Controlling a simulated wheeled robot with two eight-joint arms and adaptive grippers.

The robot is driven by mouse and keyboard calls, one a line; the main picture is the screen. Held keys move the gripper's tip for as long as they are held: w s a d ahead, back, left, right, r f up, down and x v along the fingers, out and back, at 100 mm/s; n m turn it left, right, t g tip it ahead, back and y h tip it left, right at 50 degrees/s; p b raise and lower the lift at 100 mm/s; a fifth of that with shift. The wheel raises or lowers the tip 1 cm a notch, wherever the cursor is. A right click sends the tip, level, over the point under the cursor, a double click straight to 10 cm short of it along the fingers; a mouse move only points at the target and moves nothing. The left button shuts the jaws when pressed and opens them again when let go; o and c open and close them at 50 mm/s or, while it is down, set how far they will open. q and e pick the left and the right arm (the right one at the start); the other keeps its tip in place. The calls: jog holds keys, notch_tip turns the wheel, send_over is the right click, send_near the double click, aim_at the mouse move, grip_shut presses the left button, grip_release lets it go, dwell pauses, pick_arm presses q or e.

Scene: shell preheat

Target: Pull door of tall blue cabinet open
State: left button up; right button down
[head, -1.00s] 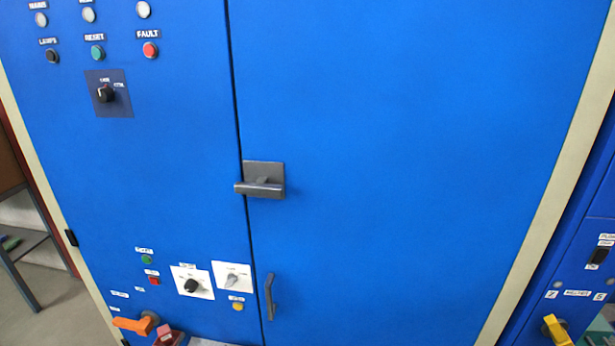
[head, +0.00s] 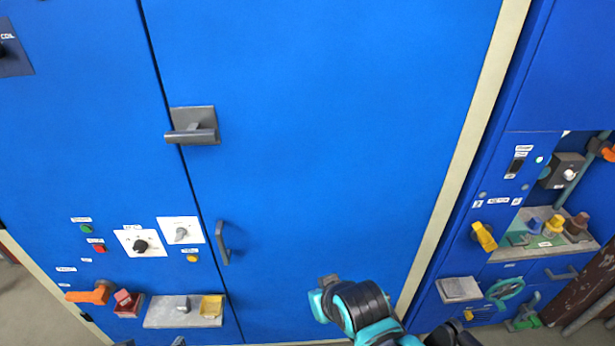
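The tall blue cabinet fills the head view. Its right-hand door (head: 330,120) lies flush with the left panel, with a thin dark seam between them. A grey latch handle (head: 195,128) on a square plate sits beside the seam. A slim grey pull handle (head: 223,243) is lower on the door. My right gripper (head: 328,284) is low in front of the door, right of and below the pull handle, apart from it. Its fingers are mostly hidden behind my teal and black wrist. Two small dark shapes at the bottom edge may be my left gripper's tips; I cannot be sure.
The left panel has switches, an orange lever (head: 90,293), a red box (head: 128,303) and a grey shelf (head: 184,312) with a yellow block. At right stands another blue unit with a yellow lever (head: 484,236) and a protruding shelf (head: 560,228).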

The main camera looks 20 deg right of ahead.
pick_arm(q)
jog(key=shift+w, duration=0.1)
jog(key=c, duration=1)
jog(key=m+t+h+b, duration=0.4)
jog(key=t+b, duration=0.1)
jog(key=t, duration=0.1)
send_near(220, 242)
jog(key=w, duration=0.3)
jog(key=shift+w+d+f, duration=0.45)
jog(key=shift+d+f, duration=0.1)
jog(key=shift+f, duration=0.2)
jog(key=b+x, duration=0.2)
jog(key=x, duration=0.3)
jog(key=shift+w+f, duration=0.15)
jog(key=shift+w, duration=0.05)
jog(key=shift+w+d+f+b, duration=0.15)
jog(key=shift+w+d+b, duration=0.15)
jog(key=shift+w, duration=0.25)
grip_shut()
